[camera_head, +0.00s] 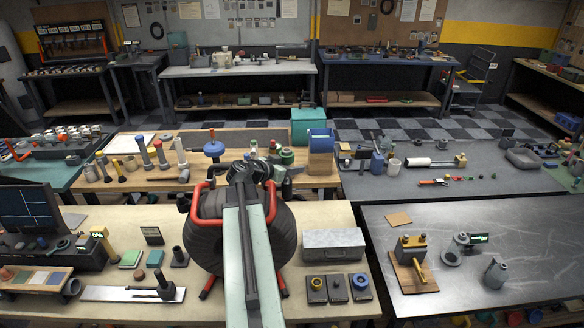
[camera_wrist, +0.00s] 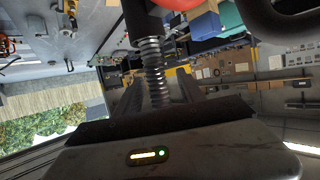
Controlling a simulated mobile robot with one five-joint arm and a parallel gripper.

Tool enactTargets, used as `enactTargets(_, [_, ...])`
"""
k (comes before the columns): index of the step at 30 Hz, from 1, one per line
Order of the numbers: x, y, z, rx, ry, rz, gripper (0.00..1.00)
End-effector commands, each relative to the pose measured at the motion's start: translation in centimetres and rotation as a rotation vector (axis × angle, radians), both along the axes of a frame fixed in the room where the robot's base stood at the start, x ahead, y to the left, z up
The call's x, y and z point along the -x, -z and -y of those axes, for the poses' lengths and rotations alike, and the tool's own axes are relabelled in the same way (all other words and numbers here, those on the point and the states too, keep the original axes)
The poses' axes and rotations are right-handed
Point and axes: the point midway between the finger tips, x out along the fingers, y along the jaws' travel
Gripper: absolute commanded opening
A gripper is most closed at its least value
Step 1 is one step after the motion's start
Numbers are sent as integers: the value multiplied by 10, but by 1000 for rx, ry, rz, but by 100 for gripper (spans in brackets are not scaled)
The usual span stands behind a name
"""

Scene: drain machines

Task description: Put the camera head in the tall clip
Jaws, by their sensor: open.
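A steel spring (camera_wrist: 153,68) with a dark end piece (camera_wrist: 144,22) above it shows in the wrist view; it looks like the camera head. It lies in line with the space between my fingers. My gripper (camera_wrist: 160,80) is open; I cannot tell whether its fingers touch the spring. In the head view my gripper (camera_head: 250,174) is over the top of a black cable reel with a red frame (camera_head: 205,230), and my arm hides part of both. A small black upright holder (camera_head: 179,257) stands left of the reel; I cannot tell whether it is the tall clip.
Left of the reel, a white plate (camera_head: 110,294) carries another black holder (camera_head: 166,287). A grey metal box (camera_head: 333,247) and several dark blocks with coloured rings (camera_head: 338,288) stand right of the reel. The grey bench (camera_head: 510,255) at right has clear room.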

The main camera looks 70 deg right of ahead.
Motion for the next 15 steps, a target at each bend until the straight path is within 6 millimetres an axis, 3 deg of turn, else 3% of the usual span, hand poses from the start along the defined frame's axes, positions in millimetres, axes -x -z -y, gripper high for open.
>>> enactTargets(4, [-3,-5,-8,0,-1,0,46])
enactTargets(15, [-25,-29,-62,0,0,0,46])
